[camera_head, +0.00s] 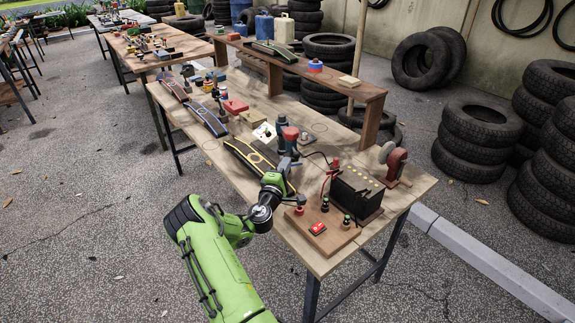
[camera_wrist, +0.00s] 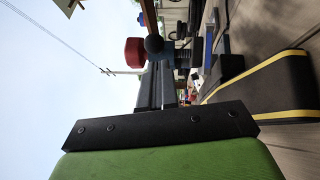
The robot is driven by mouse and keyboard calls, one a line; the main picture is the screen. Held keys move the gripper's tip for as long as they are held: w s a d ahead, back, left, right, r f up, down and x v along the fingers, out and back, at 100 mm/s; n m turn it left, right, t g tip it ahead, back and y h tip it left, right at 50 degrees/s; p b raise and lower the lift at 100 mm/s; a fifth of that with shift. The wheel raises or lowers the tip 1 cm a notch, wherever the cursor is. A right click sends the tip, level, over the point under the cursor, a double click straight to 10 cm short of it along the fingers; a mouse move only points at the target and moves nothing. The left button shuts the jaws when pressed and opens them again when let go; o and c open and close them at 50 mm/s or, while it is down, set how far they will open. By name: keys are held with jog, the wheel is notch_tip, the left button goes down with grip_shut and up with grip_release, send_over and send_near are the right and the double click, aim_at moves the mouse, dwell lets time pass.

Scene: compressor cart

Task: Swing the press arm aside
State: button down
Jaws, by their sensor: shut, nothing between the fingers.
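A small dark blue-grey press-like device with a red top (camera_head: 290,133) stands on the workbench, just beyond my gripper (camera_head: 286,164). I cannot make out its swinging arm clearly. In the wrist view its red part (camera_wrist: 135,52) and a round black knob (camera_wrist: 154,44) show straight ahead, beyond my gripper's dark fingers (camera_wrist: 160,85). My gripper is shut and holds nothing. It is close to the device, but I cannot tell whether it touches it. My fingertips and part of the device's base are hidden in the head view.
Right of my gripper, a black battery-like box (camera_head: 355,195) and a wooden board (camera_head: 318,232) with a red switch sit on the workbench (camera_head: 295,258). A dark arched piece with yellow edging (camera_head: 248,157) lies to the left. A raised shelf (camera_head: 330,75) runs behind.

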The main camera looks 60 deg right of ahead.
jog(key=shift+s+d+r, duration=0.1)
jog(key=shift+s+d, duration=0.15)
jog(key=shift+d, duration=0.05)
jog(key=s+d, duration=0.1)
jog(key=s, duration=0.1)
jog(key=s+d+b, duration=0.1)
jog(key=s+d, duration=0.1)
jog(key=shift+s+d, duration=0.3)
jog(key=shift+s, duration=0.05)
